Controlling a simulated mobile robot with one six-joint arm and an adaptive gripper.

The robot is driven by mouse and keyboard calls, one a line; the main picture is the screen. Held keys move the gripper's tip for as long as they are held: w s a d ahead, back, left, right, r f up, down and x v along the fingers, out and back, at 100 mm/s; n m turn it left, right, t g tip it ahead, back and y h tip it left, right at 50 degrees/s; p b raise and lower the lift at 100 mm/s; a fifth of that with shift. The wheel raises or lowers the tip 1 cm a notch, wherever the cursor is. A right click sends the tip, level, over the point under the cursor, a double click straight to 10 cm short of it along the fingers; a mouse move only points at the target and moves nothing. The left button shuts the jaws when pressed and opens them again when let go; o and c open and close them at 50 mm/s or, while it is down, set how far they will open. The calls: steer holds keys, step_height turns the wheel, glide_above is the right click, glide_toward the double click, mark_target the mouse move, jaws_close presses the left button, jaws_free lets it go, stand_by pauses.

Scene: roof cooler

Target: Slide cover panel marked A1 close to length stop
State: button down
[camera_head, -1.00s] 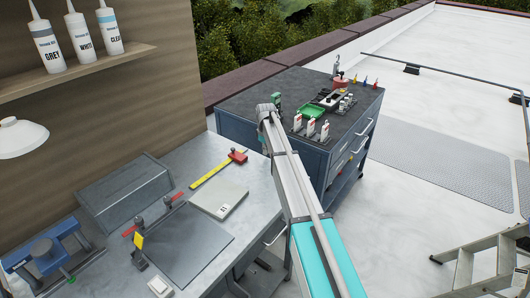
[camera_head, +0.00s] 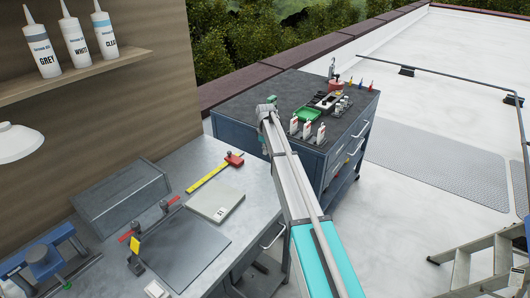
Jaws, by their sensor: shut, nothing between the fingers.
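The cover panel, a light grey square plate (camera_head: 214,203) with a small dark mark near its right edge, lies flat on the grey workbench; the mark is too small to read surely. Beyond it lies a yellow rule (camera_head: 207,180). A red block with a dark knob (camera_head: 233,160), which looks like the length stop, sits at the rule's far end, apart from the plate. My arm reaches up the picture to the right of the plate, and its far joint is above the bench's far right corner. My gripper is hidden behind the arm.
A dark plate (camera_head: 185,246) lies left of the panel, with a yellow-tagged clamp (camera_head: 136,250) at its left edge. A grey box (camera_head: 121,195) and a blue device (camera_head: 38,262) stand farther left. A blue cart (camera_head: 232,129) with tools stands beyond the bench.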

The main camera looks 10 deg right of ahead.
steer(key=shift+w+d, duration=0.5)
steer(key=shift+w, duration=0.05)
stand_by(0.6)
steer(key=shift+w+d, duration=0.2)
steer(key=shift+w, duration=0.05)
steer(key=shift+w+d, duration=0.5)
steer(key=shift+w, duration=0.05)
steer(key=shift+w+d, duration=0.95)
steer(key=shift+w, duration=0.05)
steer(key=shift+w+d, duration=0.7)
steer(key=shift+w, duration=0.1)
steer(key=shift+w+d, duration=1)
steer(key=shift+w+d, duration=0.25)
steer(key=shift+w, duration=0.05)
stand_by(0.6)
steer(key=shift+w+d, duration=2.15)
steer(key=shift+w, duration=0.2)
